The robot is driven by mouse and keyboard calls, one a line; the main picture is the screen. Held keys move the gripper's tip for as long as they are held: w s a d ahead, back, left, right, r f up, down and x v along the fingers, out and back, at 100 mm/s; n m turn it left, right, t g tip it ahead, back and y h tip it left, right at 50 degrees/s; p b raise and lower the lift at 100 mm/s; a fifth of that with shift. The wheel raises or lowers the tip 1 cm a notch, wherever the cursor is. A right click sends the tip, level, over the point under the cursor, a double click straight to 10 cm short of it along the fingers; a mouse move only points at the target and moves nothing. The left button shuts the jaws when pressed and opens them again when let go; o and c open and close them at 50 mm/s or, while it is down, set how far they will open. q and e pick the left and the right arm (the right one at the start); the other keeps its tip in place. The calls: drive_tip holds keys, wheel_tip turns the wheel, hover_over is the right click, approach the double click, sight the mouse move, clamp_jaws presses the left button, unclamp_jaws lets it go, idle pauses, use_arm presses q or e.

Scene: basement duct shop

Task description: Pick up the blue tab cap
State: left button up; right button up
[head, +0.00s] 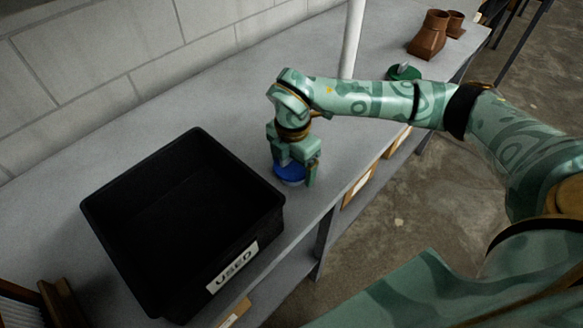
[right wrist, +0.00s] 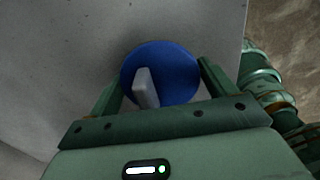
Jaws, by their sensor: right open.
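The blue tab cap (head: 289,174) is a round blue disc with a pale grey upright tab. It sits on the grey bench (head: 235,92), right of the black bin. It also shows in the right wrist view (right wrist: 176,72), with its tab toward the gripper. My right gripper (head: 296,178) is over the cap and points down. In the right wrist view its two fingers (right wrist: 160,82) are apart, one on each side of the cap. I cannot tell whether they touch it. The gripper partly hides the cap in the head view. My left gripper is not in view.
A black bin (head: 270,204) labelled "USED" stands close left of the cap. A white pole (head: 352,38) rises behind my right arm. A green lidded thing (head: 404,72) and brown boots (head: 428,36) are farther along the bench. The bench's front edge is close to the cap.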

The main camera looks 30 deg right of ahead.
drive_tip(key=shift+f, duration=0.3)
drive_tip(key=shift+r, duration=0.1)
drive_tip(key=c, duration=0.6)
drive_tip(key=shift+c, duration=0.2)
